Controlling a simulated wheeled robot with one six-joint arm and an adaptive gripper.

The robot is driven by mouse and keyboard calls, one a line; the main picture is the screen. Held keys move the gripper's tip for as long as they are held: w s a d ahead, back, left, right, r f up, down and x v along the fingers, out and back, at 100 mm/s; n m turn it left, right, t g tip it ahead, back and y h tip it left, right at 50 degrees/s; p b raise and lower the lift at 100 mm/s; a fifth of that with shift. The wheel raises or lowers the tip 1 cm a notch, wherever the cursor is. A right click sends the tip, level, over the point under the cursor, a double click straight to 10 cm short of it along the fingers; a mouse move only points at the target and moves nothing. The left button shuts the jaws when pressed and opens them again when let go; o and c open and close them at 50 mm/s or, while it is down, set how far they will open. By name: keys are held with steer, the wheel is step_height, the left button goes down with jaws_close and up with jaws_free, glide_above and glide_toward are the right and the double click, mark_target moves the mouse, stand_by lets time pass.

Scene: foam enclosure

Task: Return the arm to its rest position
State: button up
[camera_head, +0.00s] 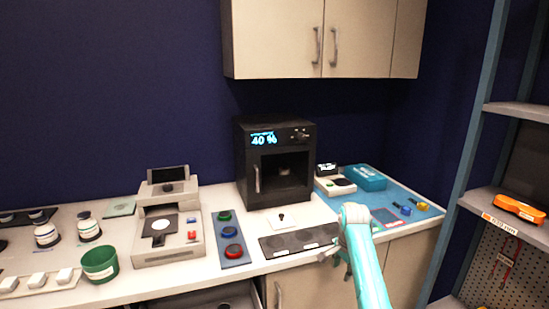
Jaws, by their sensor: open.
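My teal arm (366,262) rises from the bottom edge, right of centre, and bends at a rounded joint near the counter's front edge. My gripper (328,257) shows as a small grey part left of that joint, partly hidden by the arm. It is open, and I see nothing held in it. It appears near the right end of a dark grey plate (285,244) with round spots; I cannot tell its height above the counter.
The white counter (190,284) holds a black oven-like device (273,163), a beige instrument (167,223), a button panel (231,239), a green cup (100,265) and a blue mat (385,196). Cabinets (320,38) hang above. A shelf rack (468,150) stands right.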

steer(key=s+f+n+t, duration=0.1)
steer(key=s+f, duration=0.3)
steer(key=f, duration=0.3)
steer(key=s+a+f+n+t, duration=0.1)
steer(key=s+f, duration=0.3)
steer(key=f, duration=0.3)
steer(key=s+f+n+t, duration=0.1)
steer(key=s+f, duration=0.3)
steer(key=f, duration=0.3)
steer(key=s+a+f+n+t, duration=0.15)
steer(key=s+f, duration=0.25)
steer(key=s, duration=0.6)
steer(key=s+f+n+t, duration=0.2)
steer(key=s+f, duration=0.3)
steer(key=s, duration=0.5)
steer(key=s+r+n+t, duration=0.15)
steer(key=s+r, duration=0.25)
steer(key=s, duration=0.7)
steer(key=s+r+n+t, duration=0.15)
steer(key=s+r, duration=0.35)
steer(key=s, duration=0.6)
steer(key=s+r+n+t, duration=0.1)
steer(key=s+r, duration=0.5)
steer(key=r, duration=0.4)
steer(key=s+a+r+n+t, duration=0.1)
steer(key=s+r+n+t, duration=0.1)
steer(key=s+r, duration=0.5)
step_height(320, 180, up, 4)
steer(key=shift+s, duration=0.25)
